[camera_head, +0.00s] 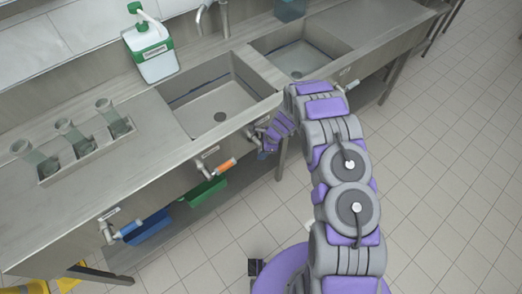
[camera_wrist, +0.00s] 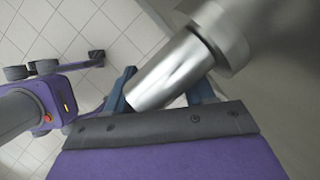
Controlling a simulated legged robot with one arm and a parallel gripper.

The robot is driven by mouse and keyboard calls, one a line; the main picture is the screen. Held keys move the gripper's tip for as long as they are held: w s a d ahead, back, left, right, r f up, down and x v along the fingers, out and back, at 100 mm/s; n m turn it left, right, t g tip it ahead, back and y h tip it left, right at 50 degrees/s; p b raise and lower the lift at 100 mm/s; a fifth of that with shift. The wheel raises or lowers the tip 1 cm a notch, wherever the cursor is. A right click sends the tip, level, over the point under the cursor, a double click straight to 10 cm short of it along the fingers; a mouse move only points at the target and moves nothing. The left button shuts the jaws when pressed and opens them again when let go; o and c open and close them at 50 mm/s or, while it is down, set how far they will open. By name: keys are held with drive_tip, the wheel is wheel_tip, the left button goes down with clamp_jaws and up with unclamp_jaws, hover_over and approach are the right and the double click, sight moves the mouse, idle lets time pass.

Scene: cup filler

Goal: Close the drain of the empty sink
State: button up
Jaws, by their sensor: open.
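The left sink basin (camera_head: 200,101) is metal, with a round drain hole (camera_head: 220,116) in its floor. The right sink basin (camera_head: 297,58) lies beyond it; its floor looks paler, and I cannot tell whether it holds water. My gripper (camera_head: 266,146) is at the counter's front face, below the gap between the basins. It partly hides a metal fitting (camera_head: 253,131) there. In the wrist view, my gripper (camera_wrist: 160,90) is open, its blue-grey fingers on either side of a shiny metal cylinder (camera_wrist: 168,72). Contact with the cylinder is not clear.
Another valve (camera_head: 350,86) is at the right. Green (camera_head: 205,191) and blue (camera_head: 148,227) bins sit below. A bottle (camera_head: 150,49) and glass tubes stand on the counter.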

drive_tip(key=shift+a+f, duration=0.15)
drive_tip(key=shift+f, duration=0.1)
drive_tip(key=shift+c, duration=0.5)
drive_tip(key=shift+w, duration=0.1)
clamp_jaws()
drive_tip(key=shift+r, duration=0.1)
